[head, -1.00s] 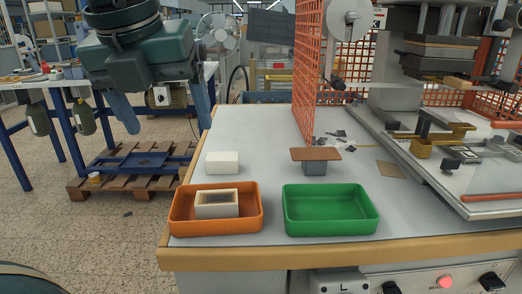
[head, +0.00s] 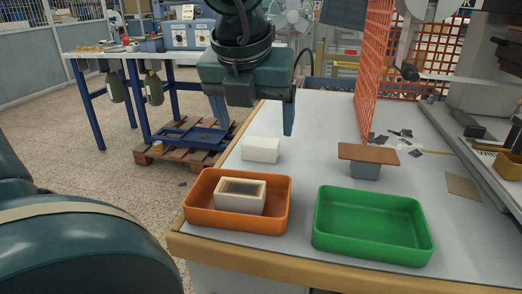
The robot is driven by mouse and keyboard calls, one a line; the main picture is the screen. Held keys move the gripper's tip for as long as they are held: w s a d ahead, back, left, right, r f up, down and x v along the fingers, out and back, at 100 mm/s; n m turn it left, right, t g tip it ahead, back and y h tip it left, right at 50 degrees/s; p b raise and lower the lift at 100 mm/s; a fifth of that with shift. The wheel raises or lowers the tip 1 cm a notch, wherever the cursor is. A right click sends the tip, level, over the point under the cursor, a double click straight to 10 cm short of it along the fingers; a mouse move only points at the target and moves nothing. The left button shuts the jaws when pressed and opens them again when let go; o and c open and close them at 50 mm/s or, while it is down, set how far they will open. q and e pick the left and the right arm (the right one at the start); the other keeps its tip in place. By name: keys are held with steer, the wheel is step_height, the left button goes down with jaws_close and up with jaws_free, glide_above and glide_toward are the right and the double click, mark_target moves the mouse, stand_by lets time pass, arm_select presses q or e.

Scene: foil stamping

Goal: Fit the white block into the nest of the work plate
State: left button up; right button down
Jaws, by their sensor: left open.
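A plain white block (head: 261,149) lies on the grey table top, behind the orange tray. My left gripper (head: 255,120) is open and empty, pointing down. Its two fingers appear just above and to either side of the white block in the picture; I see no contact. A cream-white box (head: 241,204) with a dark recessed top sits inside the orange tray (head: 281,213). On the right, part of the press bed (head: 508,177) with a brass-coloured fitting (head: 510,161) shows at the picture edge. I cannot make out a nest there. My right gripper is not in view.
An empty green tray (head: 373,254) stands at the front right. A brown plate (head: 367,153) rests on a grey pedestal (head: 365,171) behind it. An orange mesh guard (head: 377,70) rises at the back, with dark scraps (head: 393,138) near its foot. Table between block and pedestal is clear.

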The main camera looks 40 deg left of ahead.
mark_target(261, 141)
arm_select(q)
steer(key=x, duration=0.5)
steer(key=shift+w, duration=0.35)
steer(key=shift+c, duration=0.2)
steer(key=c, duration=1)
